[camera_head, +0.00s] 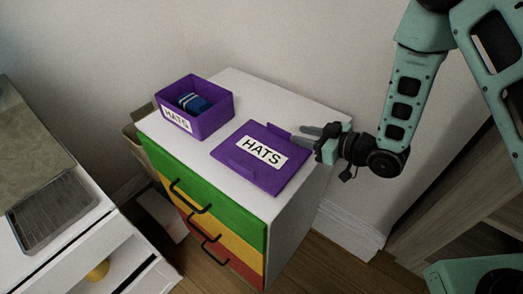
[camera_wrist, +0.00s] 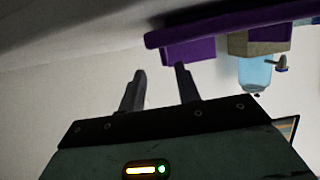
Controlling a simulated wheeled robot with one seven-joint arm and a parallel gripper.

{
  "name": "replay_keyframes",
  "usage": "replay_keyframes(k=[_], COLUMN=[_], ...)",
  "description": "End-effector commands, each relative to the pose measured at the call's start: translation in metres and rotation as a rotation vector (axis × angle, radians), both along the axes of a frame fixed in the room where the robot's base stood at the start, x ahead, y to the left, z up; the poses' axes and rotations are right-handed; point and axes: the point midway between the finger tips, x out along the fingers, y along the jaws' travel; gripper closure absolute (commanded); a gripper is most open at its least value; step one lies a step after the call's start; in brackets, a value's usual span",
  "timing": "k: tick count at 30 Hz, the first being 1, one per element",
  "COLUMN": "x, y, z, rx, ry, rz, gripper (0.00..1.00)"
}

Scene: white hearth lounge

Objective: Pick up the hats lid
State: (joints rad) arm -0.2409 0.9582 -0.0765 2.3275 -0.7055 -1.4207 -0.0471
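The purple hats lid (camera_head: 232,161), with a white HATS label, lies on the white top of a colored drawer unit. It has raised flaps at its far and near edges. My gripper (camera_head: 299,134) is at the lid's right far corner, low over the top. In the wrist view, my gripper (camera_wrist: 160,69) has its two fingers apart with nothing seen between them. A purple piece with a flap (camera_wrist: 188,52), seemingly the lid, shows just beyond the right fingertip; whether they touch I cannot tell. The purple HATS box (camera_head: 212,122) stands open left of the lid, with blue items inside.
The drawer unit (camera_head: 315,108) has green, yellow and red drawers with black handles. A wall runs close behind it. A white cabinet (camera_head: 70,247) with a grey tray stands at the lower left. A tan bin (camera_head: 134,133) is beside the unit. Wooden furniture (camera_head: 440,210) stands at the right.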

Motion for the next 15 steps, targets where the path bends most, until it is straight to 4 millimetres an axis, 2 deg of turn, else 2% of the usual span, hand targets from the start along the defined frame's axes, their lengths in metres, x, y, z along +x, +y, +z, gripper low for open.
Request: replay_keyframes(k=[5,10,15], x=[0.005,0.015,0.026], y=[0.01,0.032,0.045], z=[-0.002,-0.007,-0.014], rx=[0.0,0.0,-0.001], ry=[0.001,0.002,0.001], rz=[0.003,0.004,0.001], gripper=[0.67,0.67,0.67])
